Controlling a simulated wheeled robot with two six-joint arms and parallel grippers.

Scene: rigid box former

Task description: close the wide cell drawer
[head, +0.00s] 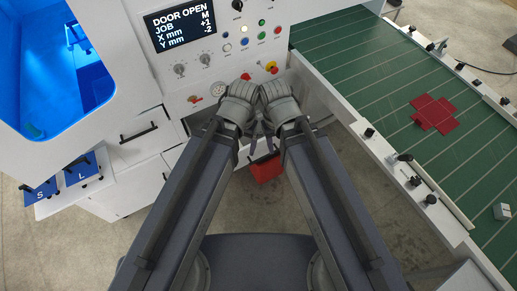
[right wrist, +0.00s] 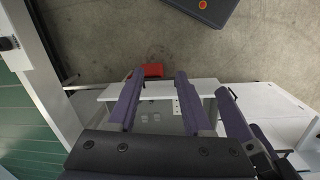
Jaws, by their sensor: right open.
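A white drawer, which looks like the wide cell drawer (right wrist: 165,91), stands pulled out of the machine in the right wrist view, with a few small pale items inside. In the head view only a strip of it (head: 243,156) shows between my forearms; the rest is hidden by my arms. My right gripper (right wrist: 160,74) is open and empty, its two fingers spread over the drawer in the wrist view; I cannot tell whether they touch it. It also shows in the head view (head: 268,137). My left gripper (head: 252,140) is close beside it, its fingers overlapping and unclear.
A red bin (head: 266,170) is below the drawer. The control panel (head: 205,60) reads DOOR OPEN. A green conveyor (head: 400,75) with a red cross-shaped blank (head: 434,114) lies to the right. Another closed drawer with a black handle (head: 139,133) is at left. Blue S and L trays (head: 78,172) stick out there.

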